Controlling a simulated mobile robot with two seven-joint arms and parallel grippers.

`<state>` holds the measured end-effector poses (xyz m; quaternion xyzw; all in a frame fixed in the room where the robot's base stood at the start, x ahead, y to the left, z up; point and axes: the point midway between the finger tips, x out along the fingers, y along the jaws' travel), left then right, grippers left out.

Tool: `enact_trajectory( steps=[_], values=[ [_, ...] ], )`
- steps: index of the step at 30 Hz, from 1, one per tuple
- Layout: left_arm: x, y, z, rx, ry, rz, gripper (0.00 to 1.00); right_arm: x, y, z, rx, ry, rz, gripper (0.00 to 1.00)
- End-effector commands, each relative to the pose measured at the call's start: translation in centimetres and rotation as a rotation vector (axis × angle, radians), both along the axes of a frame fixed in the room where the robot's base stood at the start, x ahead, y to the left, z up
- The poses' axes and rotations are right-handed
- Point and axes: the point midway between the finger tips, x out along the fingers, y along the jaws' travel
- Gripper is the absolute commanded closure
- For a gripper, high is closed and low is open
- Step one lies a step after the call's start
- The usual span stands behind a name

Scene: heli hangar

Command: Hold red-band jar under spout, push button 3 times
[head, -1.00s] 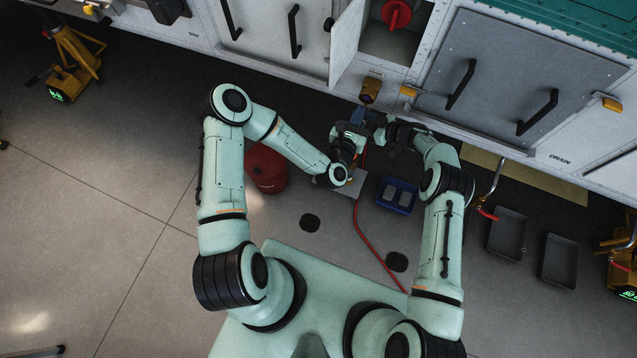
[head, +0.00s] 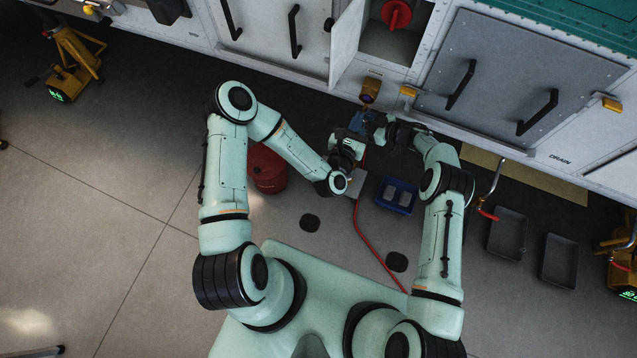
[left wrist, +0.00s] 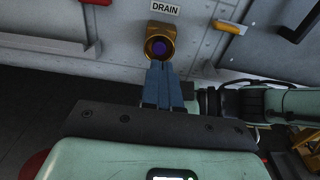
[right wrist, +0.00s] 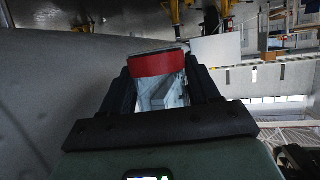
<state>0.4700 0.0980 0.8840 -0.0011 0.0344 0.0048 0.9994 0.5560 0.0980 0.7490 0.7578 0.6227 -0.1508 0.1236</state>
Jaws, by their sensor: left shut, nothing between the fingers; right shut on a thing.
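The red-band jar (right wrist: 172,92) is clear with a red band (right wrist: 157,65) at its far end. My right gripper (right wrist: 160,82) is shut on it, with a dark finger on either side. In the head view, my right gripper (head: 380,130) is below the brass spout (head: 370,90), and the jar cannot be made out.
An open cabinet door (head: 346,42) and a red knob (head: 396,14) are above the spout. A red can (head: 266,170), a blue crate (head: 396,195) and a red hose (head: 362,230) are on the floor below. Grey trays (head: 507,233) lie at the right.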

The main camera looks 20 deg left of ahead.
Motion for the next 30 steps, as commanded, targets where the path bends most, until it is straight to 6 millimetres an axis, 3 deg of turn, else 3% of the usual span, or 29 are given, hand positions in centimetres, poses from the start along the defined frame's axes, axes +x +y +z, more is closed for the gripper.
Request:
enact_trajectory(
  steps=[2, 4, 19, 30],
  values=[
    [1.4, 0.0, 0.0, 0.0, -0.003, 0.0, 1.0, 0.0, 0.0, 0.0, 0.001, 0.0, 0.0, 0.71],
    [1.2, -0.1, 0.0, 0.009, -0.005, -0.005, 1.0, 0.0, 0.0, 0.0, 0.001, 0.0, 0.0, 0.71],
    [-8.1, -0.1, 0.4, -0.001, 0.005, 0.0, 1.0, 0.0, 0.0, 0.0, 0.001, 0.0, 0.0, 0.71],
    [-9.6, -2.4, -5.8, 0.57, 0.207, -0.316, 1.0, 0.0, 0.0, 0.0, 0.001, 0.0, 0.0, 0.71]
  ],
)
